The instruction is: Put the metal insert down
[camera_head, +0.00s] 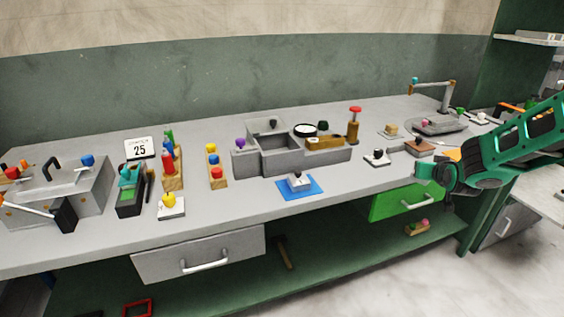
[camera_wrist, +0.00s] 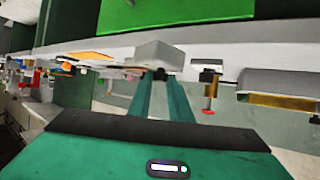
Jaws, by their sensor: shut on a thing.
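My gripper (camera_wrist: 160,78) reaches forward in the wrist view, its two green fingers close together with dark tips. The fingers are shut on a light grey block, the metal insert (camera_wrist: 160,54), which shows just beyond the tips. Whether the insert touches the bench or hangs clear of it cannot be told. In the head view my arm comes in from the right, over the front edge of the bench above the green drawer (camera_head: 400,203). The insert cannot be made out there.
The grey bench (camera_head: 335,185) carries a grey press box (camera_head: 275,158), a blue mat (camera_head: 315,188) with a small knobbed piece, and a small knobbed block (camera_head: 377,158). A brown knobbed block (camera_head: 420,147) lies near my arm. Bare bench lies along the front edge.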

